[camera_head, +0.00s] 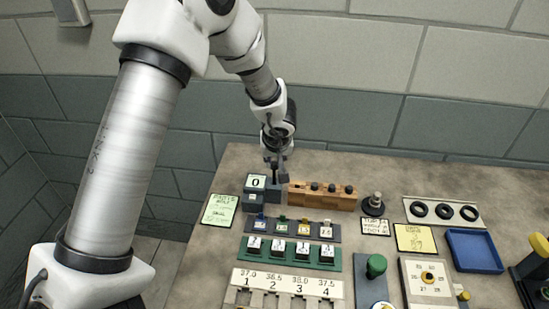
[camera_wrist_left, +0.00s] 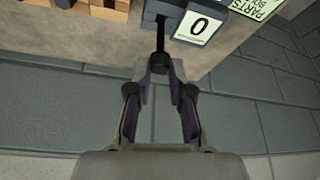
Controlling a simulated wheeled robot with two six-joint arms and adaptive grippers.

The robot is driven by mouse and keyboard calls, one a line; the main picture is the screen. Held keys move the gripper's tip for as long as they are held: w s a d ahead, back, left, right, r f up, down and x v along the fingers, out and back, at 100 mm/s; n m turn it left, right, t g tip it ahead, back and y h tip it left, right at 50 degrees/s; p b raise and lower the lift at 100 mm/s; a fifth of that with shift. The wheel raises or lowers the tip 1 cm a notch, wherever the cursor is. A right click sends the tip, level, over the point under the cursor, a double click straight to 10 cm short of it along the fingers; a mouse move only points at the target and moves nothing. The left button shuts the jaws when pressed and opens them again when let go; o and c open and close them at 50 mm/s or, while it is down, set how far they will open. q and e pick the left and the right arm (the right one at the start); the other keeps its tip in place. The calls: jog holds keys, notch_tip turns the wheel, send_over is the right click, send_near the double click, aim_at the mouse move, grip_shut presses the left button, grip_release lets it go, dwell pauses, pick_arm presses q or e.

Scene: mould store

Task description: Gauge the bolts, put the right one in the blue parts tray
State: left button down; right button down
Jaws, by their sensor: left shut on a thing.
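My left gripper (camera_head: 275,163) is over the back left of the table, pointing down, and its fingertips show in the left wrist view (camera_wrist_left: 160,72). It is shut on a dark, slim bolt (camera_wrist_left: 160,38) that reaches to the dark grey-blue gauge block (camera_head: 264,191) with a "0" display. I cannot tell whether the bolt's tip is inside the block. Beside it, a wooden rack (camera_head: 322,203) holds several black-topped bolts. The blue parts tray (camera_head: 474,250) is at the right and looks empty. My right gripper is not in view.
A green card (camera_head: 219,210) lies left of the gauge block. In front are rows of small labelled blocks (camera_head: 290,255) and a numbered slotted plate (camera_head: 287,281). A green-knobbed fixture (camera_head: 376,266), a yellow card (camera_head: 415,239) and a plate with black rings (camera_head: 443,211) stand toward the right. A tiled wall is behind.

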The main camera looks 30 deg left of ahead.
aim_at(274, 177)
pick_arm(q)
jog(key=shift+f+p, duration=0.1)
jog(key=shift+p, duration=0.3)
dwell(0.3)
jog(key=shift+f+b, duration=1.5)
jog(key=shift+f, duration=1.55)
dwell(0.4)
jog(key=c, duration=0.6)
grip_release()
notch_tip(274, 177, up, 8)
jog(key=p, duration=0.9)
jog(key=shift+f+p, duration=0.2)
jog(key=shift+p, duration=0.2)
dwell(0.5)
